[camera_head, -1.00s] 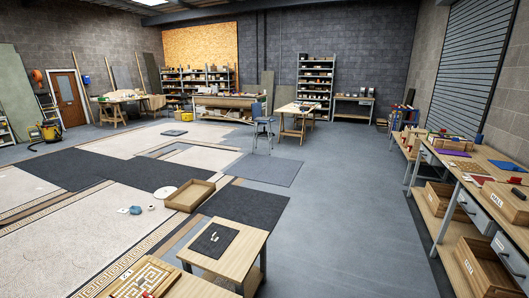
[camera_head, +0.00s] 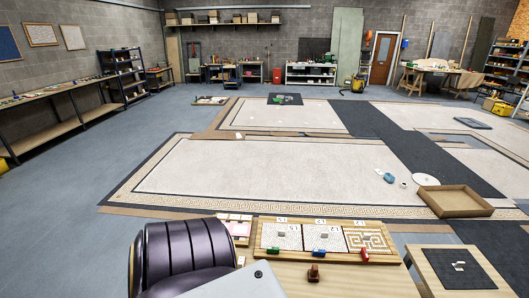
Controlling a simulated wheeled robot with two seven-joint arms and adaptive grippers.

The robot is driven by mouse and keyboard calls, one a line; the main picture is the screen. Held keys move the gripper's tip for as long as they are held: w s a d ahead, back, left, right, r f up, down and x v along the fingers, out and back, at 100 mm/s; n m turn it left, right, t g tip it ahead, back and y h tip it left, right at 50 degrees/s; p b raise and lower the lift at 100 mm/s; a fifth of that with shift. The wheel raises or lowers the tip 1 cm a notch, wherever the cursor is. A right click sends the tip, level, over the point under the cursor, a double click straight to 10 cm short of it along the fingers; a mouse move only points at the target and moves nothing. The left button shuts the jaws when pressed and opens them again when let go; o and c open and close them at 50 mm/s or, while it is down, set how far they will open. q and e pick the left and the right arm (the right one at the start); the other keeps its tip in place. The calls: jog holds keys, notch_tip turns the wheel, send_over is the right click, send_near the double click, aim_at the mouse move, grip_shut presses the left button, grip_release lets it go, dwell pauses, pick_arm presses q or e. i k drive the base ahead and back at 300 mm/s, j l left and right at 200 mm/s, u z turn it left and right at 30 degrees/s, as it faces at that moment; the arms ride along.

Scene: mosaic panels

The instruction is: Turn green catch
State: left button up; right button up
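The bench (camera_head: 345,284) stands at the bottom middle of the head view. On it lies a wooden board (camera_head: 262,236) with three mosaic panels side by side, each with a number tag above it. The green catch (camera_head: 272,251) is a small bar at the lower edge of the left panel. A blue catch (camera_head: 337,256) sits below the middle panel and a red catch (camera_head: 365,254) below the right one. The catches are too small to tell exactly how they are turned. Neither of my grippers is in view.
A brown handled block (camera_head: 314,273) stands in front of the board. A low table with a dark mat (camera_head: 440,267) stands to the right. An empty wooden tray (camera_head: 452,212) lies on the floor mosaic behind.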

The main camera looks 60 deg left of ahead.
aim_at(273, 250)
jog(key=i+j+u, duration=0.1)
jog(key=u, duration=2)
jog(key=i+j, duration=0.05)
